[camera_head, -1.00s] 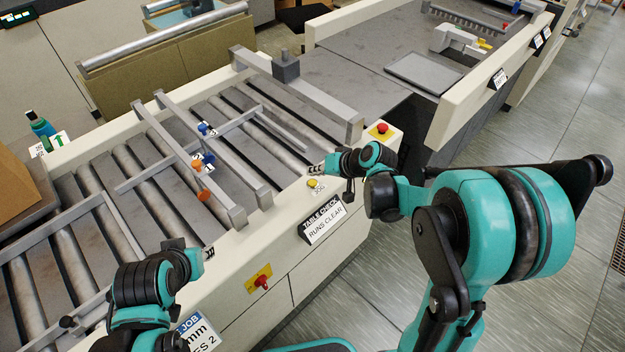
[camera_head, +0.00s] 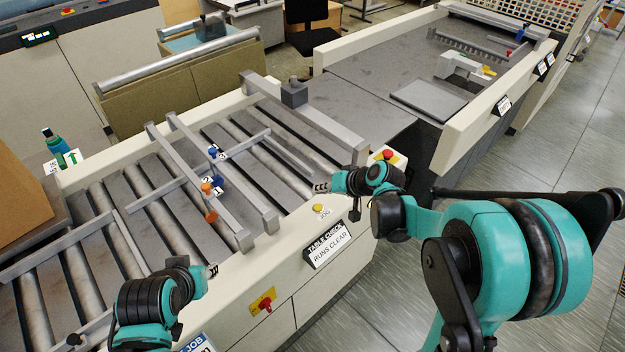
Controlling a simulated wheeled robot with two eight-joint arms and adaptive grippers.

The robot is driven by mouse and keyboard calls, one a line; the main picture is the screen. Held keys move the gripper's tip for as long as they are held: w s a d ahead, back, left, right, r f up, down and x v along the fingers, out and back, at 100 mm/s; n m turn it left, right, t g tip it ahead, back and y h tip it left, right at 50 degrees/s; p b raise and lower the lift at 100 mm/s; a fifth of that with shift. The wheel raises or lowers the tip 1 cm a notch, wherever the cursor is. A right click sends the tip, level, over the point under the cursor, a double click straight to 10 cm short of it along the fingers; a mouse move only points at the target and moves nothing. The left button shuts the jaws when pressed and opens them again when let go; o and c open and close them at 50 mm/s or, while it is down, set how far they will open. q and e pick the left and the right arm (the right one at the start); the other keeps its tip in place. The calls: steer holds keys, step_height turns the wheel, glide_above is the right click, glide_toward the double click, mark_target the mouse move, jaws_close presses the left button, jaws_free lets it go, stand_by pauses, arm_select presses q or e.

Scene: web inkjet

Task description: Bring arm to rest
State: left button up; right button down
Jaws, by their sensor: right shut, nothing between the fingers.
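My right arm comes in from the right, and its gripper (camera_head: 322,187) is shut and empty above the near rail of the roller table, close to the yellow button (camera_head: 320,209). It appears apart from the button. My left arm is at the lower left, with its small gripper (camera_head: 212,271) at the near edge of the table. Its fingers are too small to tell whether they are open or shut. The roller table (camera_head: 95,172) carries crossbars with blue knobs (camera_head: 213,151) and orange knobs (camera_head: 208,188).
A red button (camera_head: 388,155) sits at the table's right corner. A "TABLE CHECK RUNS CLEAR" sign (camera_head: 328,245) and a red switch on a yellow plate (camera_head: 264,301) are on the front. A cardboard box (camera_head: 30,195) stands at left. The floor (camera_head: 575,150) at right is clear.

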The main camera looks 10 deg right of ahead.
steer(key=s+d+r+h, duration=0.2)
steer(key=s+h, duration=0.1)
steer(key=s, duration=0.8)
steer(key=s+d+r+n+h+b, duration=0.1)
steer(key=s+d+r+h, duration=0.1)
steer(key=s, duration=1)
steer(key=shift+d+r+h, duration=0.2)
steer(key=shift+d+h, duration=0.2)
steer(key=shift+d, duration=0.25)
stand_by(1.9)
